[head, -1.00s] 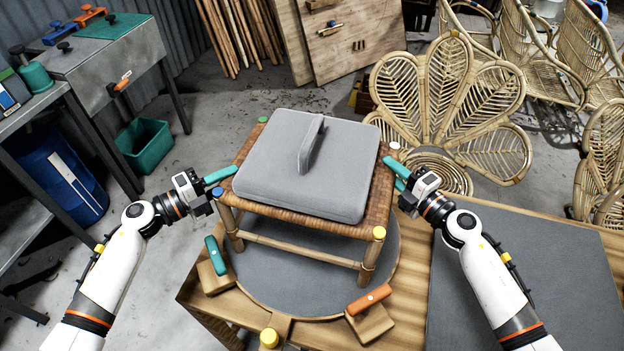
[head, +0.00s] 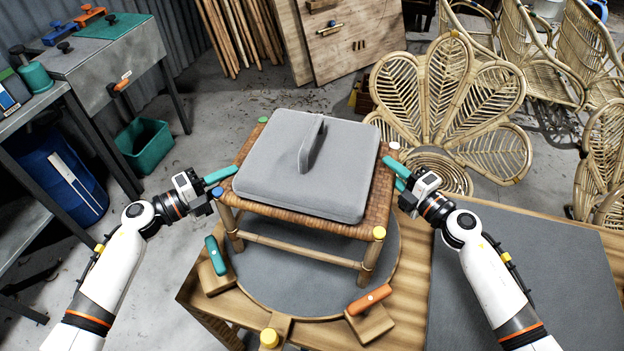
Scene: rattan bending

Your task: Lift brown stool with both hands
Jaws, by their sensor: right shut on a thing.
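The brown stool (head: 372,211) has a woven seat rim, rattan legs, coloured corner caps and a grey cushion (head: 300,190) with an upright grey flap on top. It stands upright over a round grey pad on a wooden bench; whether all its feet touch is hidden. My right gripper (head: 396,174) is shut on the stool's right edge, near the white cap. My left gripper (head: 218,181) is at the left edge by the blue cap, with one teal finger showing above the rim. Its lower finger is hidden, so its grip is unclear.
Teal (head: 216,255) and orange (head: 369,299) clamps sit on the bench's front edge. A grey mat (head: 530,280) lies at right. Rattan chairs (head: 450,90) stand behind. A metal table, blue drum (head: 62,175) and green bin (head: 145,145) are at left.

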